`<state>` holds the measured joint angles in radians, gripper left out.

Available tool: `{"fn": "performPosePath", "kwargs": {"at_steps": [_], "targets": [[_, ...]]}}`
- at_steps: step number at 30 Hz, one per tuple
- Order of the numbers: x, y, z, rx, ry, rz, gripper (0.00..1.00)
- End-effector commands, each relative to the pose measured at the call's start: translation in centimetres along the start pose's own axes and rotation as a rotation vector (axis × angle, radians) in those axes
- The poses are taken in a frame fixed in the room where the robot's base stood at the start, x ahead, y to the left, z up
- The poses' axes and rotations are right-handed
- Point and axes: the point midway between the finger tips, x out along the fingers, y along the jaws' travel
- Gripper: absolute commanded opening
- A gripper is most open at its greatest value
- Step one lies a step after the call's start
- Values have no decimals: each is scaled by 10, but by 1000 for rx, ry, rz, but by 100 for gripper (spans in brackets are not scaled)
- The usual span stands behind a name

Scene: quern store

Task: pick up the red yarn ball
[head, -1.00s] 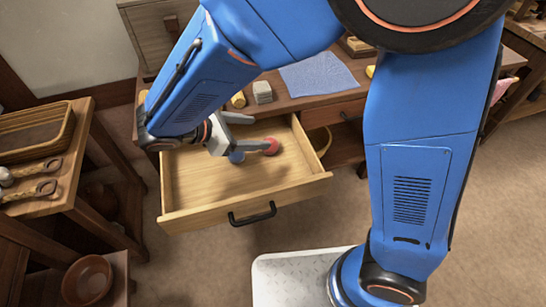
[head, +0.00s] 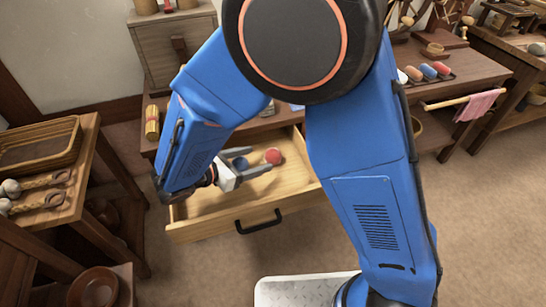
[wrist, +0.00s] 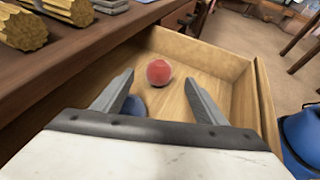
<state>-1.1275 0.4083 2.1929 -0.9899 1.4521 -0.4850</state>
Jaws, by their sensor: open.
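The red yarn ball (head: 273,156) lies inside the open drawer (head: 205,228), towards its back right part in the head view. In the wrist view the red ball (wrist: 159,72) is ahead of my fingertips, roughly between their lines and apart from them. My gripper (head: 254,160) is open and empty, reaching low over the drawer. A blue ball (head: 240,163) sits near my fingers; in the wrist view it (wrist: 134,106) shows beside the left finger, partly hidden by my gripper.
The drawer walls surround the balls, and its front has a black handle (head: 258,222). A desk top (wrist: 75,55) lies above the drawer's back with yellow bundles (wrist: 66,10) on it. A side table (head: 75,205) with a basket (head: 40,146) stands at left.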

Motion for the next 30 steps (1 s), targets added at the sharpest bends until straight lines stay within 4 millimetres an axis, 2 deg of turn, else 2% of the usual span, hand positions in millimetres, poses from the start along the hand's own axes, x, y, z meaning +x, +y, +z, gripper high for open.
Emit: {"fn": "performPosePath", "kwargs": {"at_steps": [4,14,24,30], "targets": [[22,0,0,1,0,-2,66],[40,0,0,1,1,-1,66],[82,0,1,2,0,-2,66],[85,1,1,1,1,1,66]]}}
